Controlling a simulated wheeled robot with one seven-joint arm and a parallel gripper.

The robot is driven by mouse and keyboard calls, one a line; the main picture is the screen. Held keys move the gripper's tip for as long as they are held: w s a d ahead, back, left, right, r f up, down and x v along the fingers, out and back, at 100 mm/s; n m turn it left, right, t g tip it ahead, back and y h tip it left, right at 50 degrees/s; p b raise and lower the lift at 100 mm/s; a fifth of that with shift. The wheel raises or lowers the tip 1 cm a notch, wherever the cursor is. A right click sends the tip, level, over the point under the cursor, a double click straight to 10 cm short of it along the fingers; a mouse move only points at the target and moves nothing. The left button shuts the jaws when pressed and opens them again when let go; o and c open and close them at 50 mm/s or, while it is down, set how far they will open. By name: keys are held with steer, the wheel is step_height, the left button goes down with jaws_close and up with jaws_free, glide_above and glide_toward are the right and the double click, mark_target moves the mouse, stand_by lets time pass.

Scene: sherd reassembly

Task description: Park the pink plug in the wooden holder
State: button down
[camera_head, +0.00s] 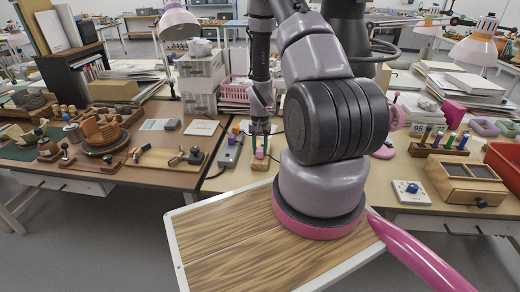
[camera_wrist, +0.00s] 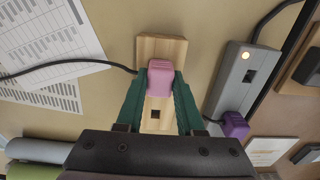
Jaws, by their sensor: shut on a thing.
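The pink plug (camera_wrist: 160,76) is between the green fingers of my gripper (camera_wrist: 158,88) in the wrist view, with a black cord running off to the left. The wooden holder (camera_wrist: 154,48) is a pale block right under the plug; a dark socket shows in it below the plug. I cannot tell whether the plug is seated in the holder or just above it. In the head view my gripper (camera_head: 261,148) points down at the holder (camera_head: 260,164) near the table's front edge, and the plug (camera_head: 259,154) shows small between the fingers.
A grey power strip (camera_wrist: 242,78) with a lit orange lamp and a purple plug (camera_wrist: 234,124) lies to the right in the wrist view. Printed sheets (camera_wrist: 45,45) lie at left. In the head view, a wooden box (camera_head: 465,180) stands at right.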

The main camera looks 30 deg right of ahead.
steer(key=shift+f, duration=0.1)
steer(key=shift+c, duration=2.3)
jaws_free()
steer(key=shift+o, duration=0.3)
steer(key=o, duration=0.3)
steer(key=shift+o, duration=0.2)
steer(key=shift+r, duration=4)
